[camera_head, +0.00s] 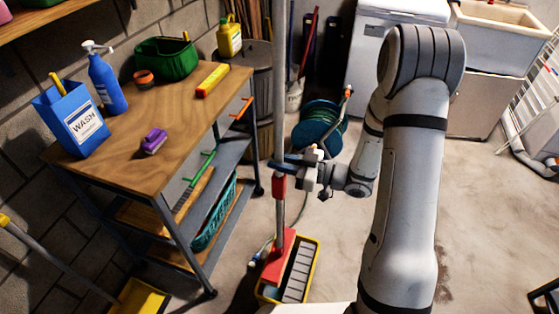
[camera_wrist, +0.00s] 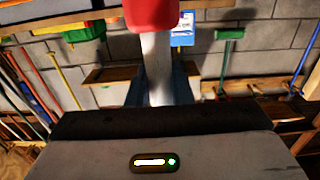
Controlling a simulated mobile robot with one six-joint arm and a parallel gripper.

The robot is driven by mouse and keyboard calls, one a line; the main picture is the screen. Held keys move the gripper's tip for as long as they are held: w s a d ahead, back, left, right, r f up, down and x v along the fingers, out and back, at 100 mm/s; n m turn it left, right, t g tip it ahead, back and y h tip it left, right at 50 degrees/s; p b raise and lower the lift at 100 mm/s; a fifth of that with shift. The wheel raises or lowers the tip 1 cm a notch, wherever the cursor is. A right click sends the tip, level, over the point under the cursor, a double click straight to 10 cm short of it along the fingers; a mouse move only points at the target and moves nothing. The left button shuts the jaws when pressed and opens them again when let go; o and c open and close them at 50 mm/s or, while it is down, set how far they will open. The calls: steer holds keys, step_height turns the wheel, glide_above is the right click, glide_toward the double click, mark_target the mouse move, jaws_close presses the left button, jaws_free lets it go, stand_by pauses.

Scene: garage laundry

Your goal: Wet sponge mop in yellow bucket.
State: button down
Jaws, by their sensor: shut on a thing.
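The sponge mop has a grey pole (camera_head: 280,90), a red collar (camera_head: 279,187) and a red head (camera_head: 278,262). It stands nearly upright. My gripper (camera_head: 283,165) is shut on the pole just above the collar. In the wrist view the pale pole (camera_wrist: 155,70) runs between my blue fingers, with a red part (camera_wrist: 152,14) beyond. The yellow bucket (camera_head: 314,268) is on the floor at the lower middle, with grey slats on top. The mop head overlaps the bucket's left side; I cannot tell whether it is inside or above. The sponge is hidden.
A wooden-topped cart (camera_head: 190,105) stands left of the mop, holding a blue wash box (camera_head: 72,120), a spray bottle (camera_head: 105,80) and a green basket (camera_head: 165,60). A teal hose reel (camera_head: 318,127) is behind. Another yellow item (camera_head: 140,298) lies lower left. Floor at right is clear.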

mark_target(282, 214)
steer(key=shift+f+b, duration=9.75)
steer(key=shift+f, duration=2.5)
step_height(282, 214, up, 25)
steer(key=p, duration=1.8)
steer(key=shift+p, duration=0.3)
